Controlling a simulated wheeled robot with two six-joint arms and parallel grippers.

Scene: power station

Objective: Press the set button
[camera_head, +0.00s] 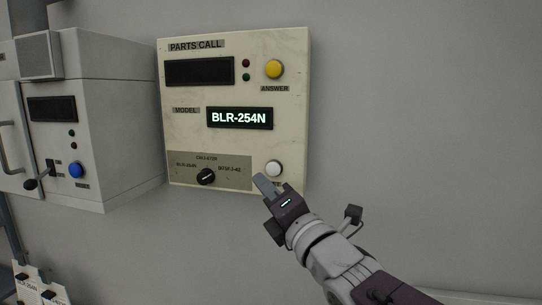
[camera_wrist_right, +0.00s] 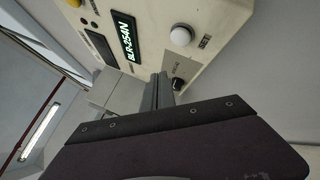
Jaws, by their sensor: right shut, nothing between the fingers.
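A cream wall panel (camera_head: 290,110) labelled PARTS CALL carries a lit display (camera_head: 240,117) reading BLR-254N. A white round button (camera_head: 273,168) sits at its lower right; its label is mostly hidden behind my right gripper (camera_head: 266,184). The right gripper is shut and empty, with its fingertips just below and left of the white button in the head view. In the right wrist view the white button (camera_wrist_right: 181,35) shows clear beyond the fingers (camera_wrist_right: 157,90), apart from them. A black selector knob (camera_head: 206,176) is left of the button. My left gripper is not in view.
A yellow ANSWER button (camera_head: 274,69) and a dark upper display (camera_head: 200,72) are on the panel's top part. A grey box (camera_head: 110,120) with a blue button (camera_head: 76,170) and a lever (camera_head: 40,178) stands to the left. The wall right of the panel is bare.

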